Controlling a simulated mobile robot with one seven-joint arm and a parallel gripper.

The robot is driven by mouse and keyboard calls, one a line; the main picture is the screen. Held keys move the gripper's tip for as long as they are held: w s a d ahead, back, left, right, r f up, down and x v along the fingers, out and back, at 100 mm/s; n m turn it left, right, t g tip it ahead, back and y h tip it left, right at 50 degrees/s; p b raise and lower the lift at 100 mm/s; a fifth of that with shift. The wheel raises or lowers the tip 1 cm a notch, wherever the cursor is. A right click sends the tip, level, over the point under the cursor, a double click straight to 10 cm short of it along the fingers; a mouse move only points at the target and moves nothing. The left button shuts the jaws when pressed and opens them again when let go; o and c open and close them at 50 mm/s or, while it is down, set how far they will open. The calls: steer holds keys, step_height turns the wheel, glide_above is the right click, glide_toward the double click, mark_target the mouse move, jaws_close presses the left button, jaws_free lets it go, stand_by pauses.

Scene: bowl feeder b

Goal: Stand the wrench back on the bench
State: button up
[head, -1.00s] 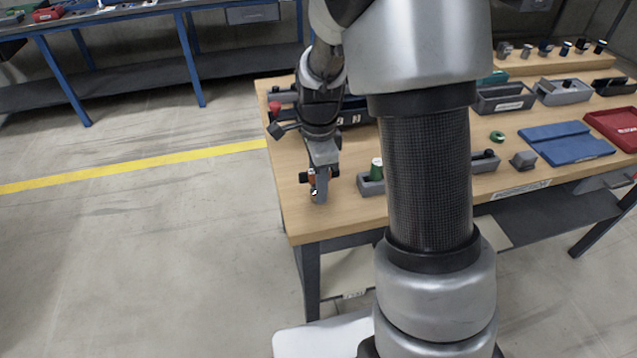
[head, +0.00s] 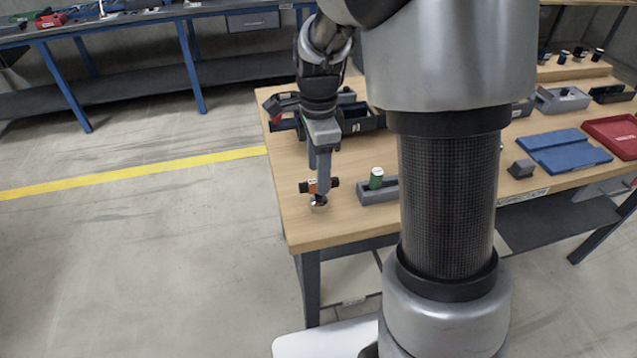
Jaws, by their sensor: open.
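A small orange and dark piece, which I take to be the wrench (head: 311,187), is at the near left corner of the bench (head: 300,228). Its dark ends stick out to both sides, and a small dark, white and red part shows below it, close to the wood. My gripper (head: 322,188) points down over it with jaws open. A grey finger covers part of the wrench, so I cannot tell whether they touch. The wrench looks upright, but its lower end is partly hidden.
A grey holder (head: 380,193) with a green cylinder (head: 376,178) stands just right of the wrench. Dark trays (head: 358,120) lie behind my gripper. A blue tray (head: 565,150) and red tray (head: 612,137) lie far right. My arm hides the bench's middle.

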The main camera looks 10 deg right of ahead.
step_height(320, 180, up, 5)
steer(key=shift+f, duration=0.1)
steer(key=s+r+n+t, duration=0.2)
steer(key=s+r+n, duration=0.3)
steer(key=s+n, duration=0.4)
steer(key=s+r+n+t, duration=0.3)
steer(key=s+r+n, duration=0.2)
steer(key=s+n, duration=0.4)
steer(key=shift+s+r+t, duration=0.15)
steer(key=shift+r+t, duration=0.15)
steer(key=shift+r, duration=0.05)
steer(key=c, duration=0.4)
steer(key=shift+s, duration=0.2)
steer(key=shift+c, duration=0.5)
